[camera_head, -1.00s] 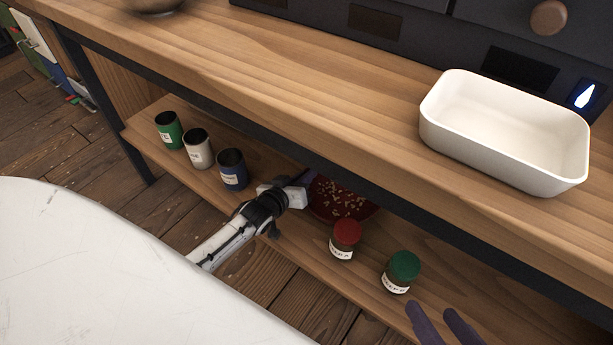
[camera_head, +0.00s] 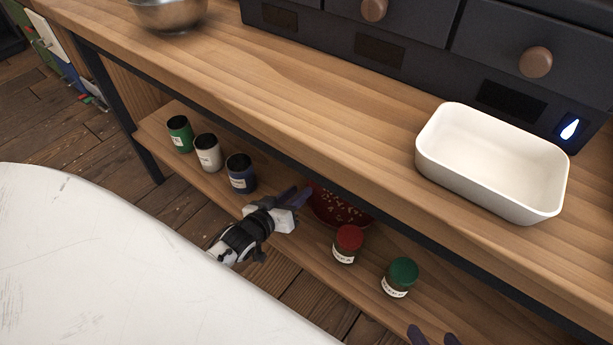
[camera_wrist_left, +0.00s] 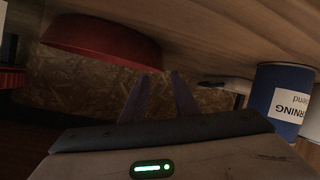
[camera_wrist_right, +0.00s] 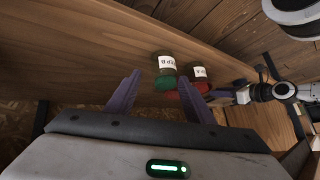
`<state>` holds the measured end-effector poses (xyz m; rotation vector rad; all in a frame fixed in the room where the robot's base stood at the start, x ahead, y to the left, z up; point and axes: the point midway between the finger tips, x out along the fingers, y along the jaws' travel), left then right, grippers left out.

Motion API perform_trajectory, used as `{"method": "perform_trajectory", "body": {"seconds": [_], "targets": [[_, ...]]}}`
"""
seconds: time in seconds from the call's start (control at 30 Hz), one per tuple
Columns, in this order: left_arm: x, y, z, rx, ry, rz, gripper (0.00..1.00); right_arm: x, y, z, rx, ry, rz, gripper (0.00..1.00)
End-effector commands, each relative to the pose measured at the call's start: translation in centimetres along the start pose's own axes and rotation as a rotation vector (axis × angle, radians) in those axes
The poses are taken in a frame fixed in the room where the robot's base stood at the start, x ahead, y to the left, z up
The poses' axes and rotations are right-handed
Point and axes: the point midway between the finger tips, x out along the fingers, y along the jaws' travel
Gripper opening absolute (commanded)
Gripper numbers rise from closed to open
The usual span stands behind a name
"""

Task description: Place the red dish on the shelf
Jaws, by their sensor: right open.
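The red dish (camera_head: 325,208), holding pale bits, is on or just above the lower shelf (camera_head: 305,262), partly hidden by the countertop edge. In the left wrist view the dish (camera_wrist_left: 105,42) is close beyond the fingertips. My left gripper (camera_head: 303,196) is at the dish's left side. Its fingers (camera_wrist_left: 159,78) stand apart with nothing clearly between them, and I cannot tell whether they touch the dish. My right gripper (camera_wrist_right: 161,75) is open and empty; only its fingertips (camera_head: 432,335) show at the bottom of the head view.
A red-lidded jar (camera_head: 348,243) and a green-lidded jar (camera_head: 400,277) stand right of the dish. Green (camera_head: 180,134), white (camera_head: 208,153) and blue (camera_head: 241,173) cans stand to its left. Above, the countertop (camera_head: 330,110) carries a white tray (camera_head: 480,185) and a metal bowl (camera_head: 170,14).

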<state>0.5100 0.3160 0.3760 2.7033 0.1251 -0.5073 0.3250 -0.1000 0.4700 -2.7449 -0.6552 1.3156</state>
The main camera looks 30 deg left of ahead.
Motion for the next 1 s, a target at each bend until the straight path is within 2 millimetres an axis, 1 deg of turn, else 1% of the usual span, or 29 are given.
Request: {"method": "perform_trajectory", "body": {"seconds": [0.03, 0.1, 0.23, 0.37, 0.87, 1.0], "targets": [[-1.1, 0.1, -0.2, -0.001, -0.002, -0.001, 0.27, -0.3, 0.1, 0.0, -0.003, -0.015, 0.008, 0.48], [-2.1, 0.1, -0.1, -0.001, -0.002, -0.001, 0.27, -0.5, 0.3, 0.1, 0.004, -0.007, 0.017, 0.48], [-3.2, 0.0, -0.1, -0.001, 0.0, -0.001, 0.27, -0.5, 0.6, 0.2, 0.009, 0.001, 0.029, 0.48], [-3.5, 0.0, -0.1, -0.001, 0.001, 0.0, 0.27, -0.5, 0.7, 0.2, 0.011, 0.006, 0.032, 0.48], [-3.5, 0.0, 0.0, 0.001, -0.001, -0.001, 0.27, -0.5, 0.7, 0.2, 0.012, 0.007, 0.032, 0.48], [-4.0, 0.8, 0.4, 0.031, -0.049, -0.018, 0.27, -0.5, 0.7, 0.2, 0.013, 0.007, 0.032, 0.48]]}}
